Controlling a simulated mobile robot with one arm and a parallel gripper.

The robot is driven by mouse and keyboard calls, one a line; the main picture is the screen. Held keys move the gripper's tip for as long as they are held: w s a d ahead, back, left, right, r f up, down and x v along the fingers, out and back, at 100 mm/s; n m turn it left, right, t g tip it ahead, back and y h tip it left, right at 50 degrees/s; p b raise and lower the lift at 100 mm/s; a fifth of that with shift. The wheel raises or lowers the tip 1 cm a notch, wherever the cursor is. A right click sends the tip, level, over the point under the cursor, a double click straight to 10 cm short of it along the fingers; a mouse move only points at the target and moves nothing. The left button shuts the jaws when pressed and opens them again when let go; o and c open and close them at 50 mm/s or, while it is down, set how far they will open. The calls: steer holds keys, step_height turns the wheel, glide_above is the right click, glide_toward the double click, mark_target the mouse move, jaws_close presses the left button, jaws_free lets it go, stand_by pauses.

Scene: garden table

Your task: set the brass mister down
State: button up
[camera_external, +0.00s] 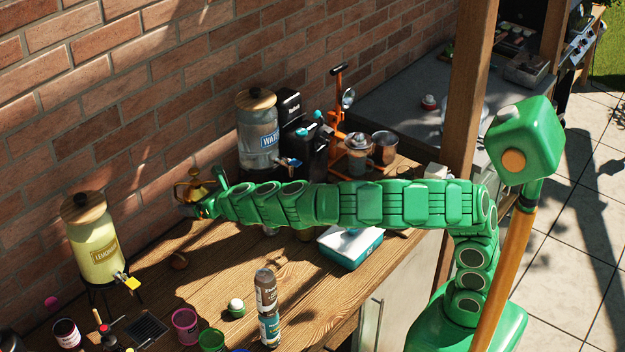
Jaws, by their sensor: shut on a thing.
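The brass mister (191,186) is a small golden vessel at the far end of my outstretched green arm. My gripper (203,207) is shut on it, near the brick wall and over the back of the wooden table (215,270). The fingers are small here and partly merge with the mister. I cannot tell whether the mister's base touches the table or hangs above it.
A lemonade dispenser (95,240) stands left of the mister, and a water dispenser (258,130) stands to its right.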

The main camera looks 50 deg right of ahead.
steer(key=s+d+m+g+h, duration=0.4)
steer(key=s+d+m+h, duration=0.4)
steer(key=d+m+h, duration=0.4)
steer(key=shift+n+g, duration=0.3)
steer(key=shift+n, duration=0.3)
steer(key=shift+w+a+f, duration=0.55)
steer(key=shift+w+f, duration=1.65)
steer(key=shift+f, duration=0.4)
steer(key=shift+w+a+f, duration=0.55)
steer(key=shift+w+f, duration=1.6)
steer(key=shift+f, duration=0.45)
steer(key=shift+w+a+f, duration=0.55)
steer(key=shift+w+f, duration=1.65)
steer(key=shift+f, duration=1.9)
steer(key=shift+f, duration=0.15)
steer(key=o, duration=1.2)
